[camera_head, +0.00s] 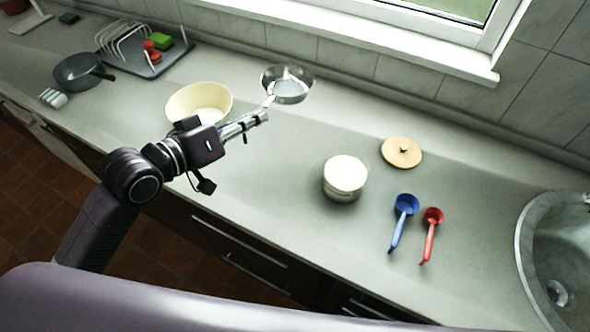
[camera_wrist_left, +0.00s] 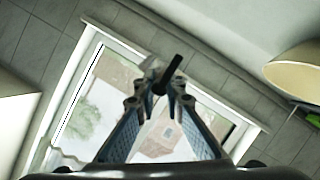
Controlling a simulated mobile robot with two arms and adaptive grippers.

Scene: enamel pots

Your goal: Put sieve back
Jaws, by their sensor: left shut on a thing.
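The sieve (camera_head: 288,86) is a round metal bowl with a handle, in the head view at upper middle, near the back of the counter. My left gripper (camera_head: 262,117) is shut on the sieve's handle, and the bowl sticks out beyond the fingertips towards the back wall. I cannot tell exactly how high it is above the counter. In the left wrist view my left gripper (camera_wrist_left: 162,95) has a dark piece between its fingertips; the sieve's bowl is not clear there. My right gripper is not in view.
A cream bowl (camera_head: 190,95) stands left of the sieve. A white-topped pot (camera_head: 345,181), a wooden lid (camera_head: 401,152), a blue ladle (camera_head: 404,208) and a red ladle (camera_head: 432,220) are to the right. A dish rack (camera_head: 130,50), pan (camera_head: 77,71) and sink (camera_head: 535,235) flank the counter.

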